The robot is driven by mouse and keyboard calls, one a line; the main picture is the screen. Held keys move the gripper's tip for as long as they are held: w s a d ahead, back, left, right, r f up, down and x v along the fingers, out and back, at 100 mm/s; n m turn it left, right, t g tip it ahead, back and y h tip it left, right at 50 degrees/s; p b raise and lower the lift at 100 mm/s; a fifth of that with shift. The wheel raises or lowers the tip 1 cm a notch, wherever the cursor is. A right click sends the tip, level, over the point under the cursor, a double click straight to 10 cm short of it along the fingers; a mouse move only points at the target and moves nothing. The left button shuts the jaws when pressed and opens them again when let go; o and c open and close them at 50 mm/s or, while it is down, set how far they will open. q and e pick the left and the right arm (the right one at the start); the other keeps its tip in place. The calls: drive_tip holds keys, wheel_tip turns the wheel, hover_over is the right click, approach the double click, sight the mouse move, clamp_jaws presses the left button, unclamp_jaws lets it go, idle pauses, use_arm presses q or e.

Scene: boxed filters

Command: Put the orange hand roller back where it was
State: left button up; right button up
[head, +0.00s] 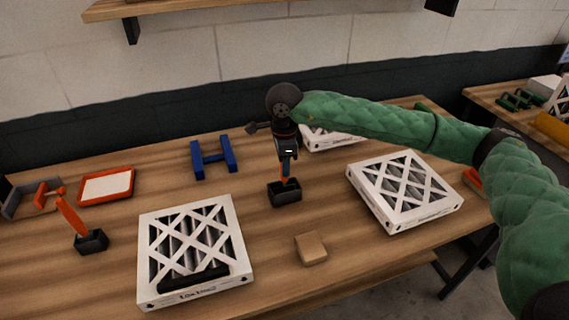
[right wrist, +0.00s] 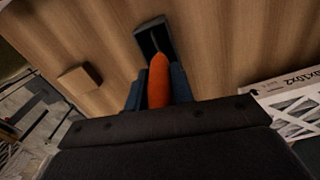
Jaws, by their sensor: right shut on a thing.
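My right gripper (head: 287,160) points down over the middle of the table and is shut on the orange handle of a hand roller (head: 285,193). The roller stands roughly upright with its black head down, at or just above the wood; I cannot tell if it touches. In the right wrist view the orange handle (right wrist: 158,80) lies between the fingers, with the black head beyond it. A second, similar orange-handled roller (head: 91,242) stands at the left of the table, its handle tilted left. My left gripper is not in view.
Boxed filters lie at front left (head: 148,285), at right (head: 430,212) and behind my right arm. A tan block (head: 311,248) is in front of the held roller. Bare wood surrounds the held roller.

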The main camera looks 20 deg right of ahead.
drive_tip(key=o, duration=1)
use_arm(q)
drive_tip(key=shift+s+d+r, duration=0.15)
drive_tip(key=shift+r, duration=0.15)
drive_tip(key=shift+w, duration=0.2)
use_arm(e)
drive_tip(key=shift+r, duration=0.1)
drive_tip(key=shift+r, duration=0.45)
wheel_tip(320, 180, up, 10)
drive_tip(key=b, duration=0.4)
drive_tip(key=shift+r, duration=0.2)
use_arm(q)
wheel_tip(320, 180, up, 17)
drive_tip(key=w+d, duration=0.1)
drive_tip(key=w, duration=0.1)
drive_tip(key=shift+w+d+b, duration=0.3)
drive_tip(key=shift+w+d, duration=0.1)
use_arm(e)
drive_tip(key=shift+r, duration=0.35)
